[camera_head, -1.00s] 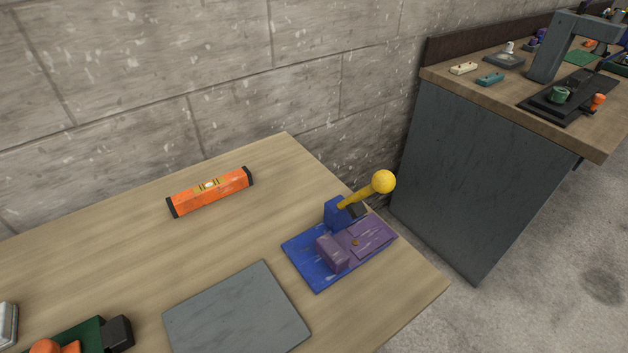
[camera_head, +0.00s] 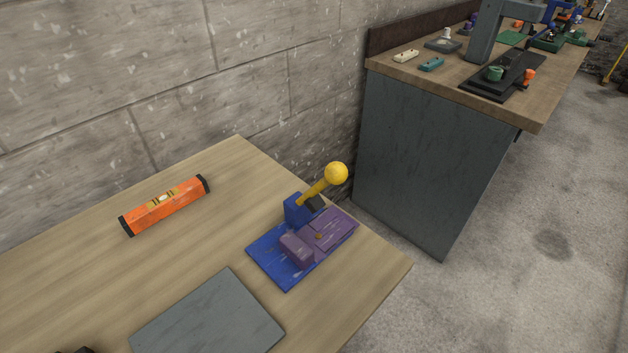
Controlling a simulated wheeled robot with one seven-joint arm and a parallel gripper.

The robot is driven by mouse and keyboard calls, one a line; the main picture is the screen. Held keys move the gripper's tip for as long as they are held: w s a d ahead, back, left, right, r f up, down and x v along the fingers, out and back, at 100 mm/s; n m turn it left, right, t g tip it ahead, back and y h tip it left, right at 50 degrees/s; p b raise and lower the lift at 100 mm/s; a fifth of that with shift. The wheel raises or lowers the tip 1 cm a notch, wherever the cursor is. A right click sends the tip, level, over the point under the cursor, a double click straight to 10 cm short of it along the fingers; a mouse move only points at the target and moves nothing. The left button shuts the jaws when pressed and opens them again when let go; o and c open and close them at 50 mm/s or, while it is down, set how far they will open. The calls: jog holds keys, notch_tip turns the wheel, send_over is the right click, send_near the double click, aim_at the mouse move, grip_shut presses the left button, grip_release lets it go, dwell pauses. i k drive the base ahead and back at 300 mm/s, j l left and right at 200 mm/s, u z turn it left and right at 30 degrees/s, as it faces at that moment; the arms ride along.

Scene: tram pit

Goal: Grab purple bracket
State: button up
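The purple bracket (camera_head: 336,230) lies on a blue base plate (camera_head: 284,277) near the right corner of the light wooden table. It has a flat part and a raised block at its left end. A blue clamp (camera_head: 297,209) with a yellow lever and ball knob (camera_head: 336,173) stands at the back edge of the plate. The lever slants up to the right. A dark clamp tip reaches over beside the bracket; I cannot tell if it touches it. My gripper is not in view.
An orange spirit level (camera_head: 165,205) lies at the table's back left. A grey plate (camera_head: 207,318) lies in front of the blue base. A second workbench (camera_head: 430,150) with several tools stands at the right, with open concrete floor beside it. A block wall runs behind.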

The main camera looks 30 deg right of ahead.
aim_at(300, 247)
jog(key=k+j+u, duration=0.15)
jog(key=u, duration=0.3)
jog(key=k+j+u, duration=0.25)
jog(key=u, duration=0.25)
